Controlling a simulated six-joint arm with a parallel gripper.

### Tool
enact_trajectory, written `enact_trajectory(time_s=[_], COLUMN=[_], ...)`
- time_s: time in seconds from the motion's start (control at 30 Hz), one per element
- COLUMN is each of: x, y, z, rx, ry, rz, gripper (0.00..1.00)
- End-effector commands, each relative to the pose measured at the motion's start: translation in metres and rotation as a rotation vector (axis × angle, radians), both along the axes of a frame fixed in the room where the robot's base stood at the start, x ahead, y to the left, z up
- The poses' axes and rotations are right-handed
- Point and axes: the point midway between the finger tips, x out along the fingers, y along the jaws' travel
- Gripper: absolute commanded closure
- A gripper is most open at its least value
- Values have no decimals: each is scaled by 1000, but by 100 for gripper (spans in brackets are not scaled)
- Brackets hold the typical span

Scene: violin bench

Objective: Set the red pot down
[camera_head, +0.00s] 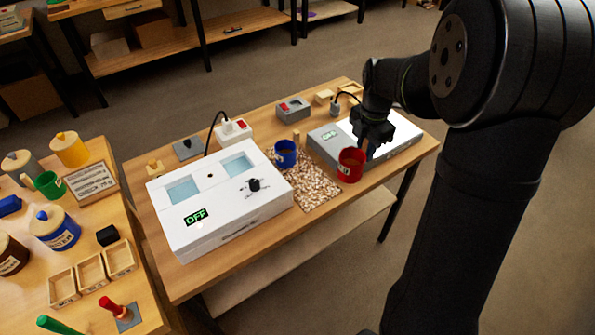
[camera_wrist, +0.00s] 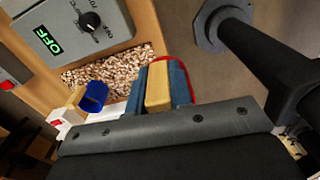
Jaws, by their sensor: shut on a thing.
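The red pot (camera_head: 351,165) is at my gripper (camera_head: 366,147), in front of the grey box's near edge and right of the speckled mat (camera_head: 314,196) in the head view. I cannot tell how high it hangs or whether it touches anything. In the wrist view, my gripper's blue fingers (camera_wrist: 158,88) are shut on a tan wooden piece (camera_wrist: 158,85), seemingly the pot's handle. Only a red rim of the pot (camera_wrist: 187,67) shows behind them. A blue pot (camera_head: 286,154) stands at the mat's back left; it also shows in the wrist view (camera_wrist: 94,97).
A white box (camera_head: 218,228) with two blue-bottomed wells and a knob, also reading OFF, stands left of the mat. A red-switched grey box (camera_head: 293,108) is behind. Jars and trays fill the left table.

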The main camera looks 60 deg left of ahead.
Motion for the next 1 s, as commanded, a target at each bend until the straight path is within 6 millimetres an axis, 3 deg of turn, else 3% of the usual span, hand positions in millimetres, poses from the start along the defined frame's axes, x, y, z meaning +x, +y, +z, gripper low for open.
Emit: enact_trajectory(time_s=[0.13, 0.23, 0.7, 1.0], x=[3, -2, -51, -55], y=[-3, 5, 87, 94], z=[-3, -10, -67, -87], rx=[0, -2, 0, -3], ry=[0, 1, 0, 1], rz=[52, 65, 63, 59], gripper=[100, 100, 100, 100])
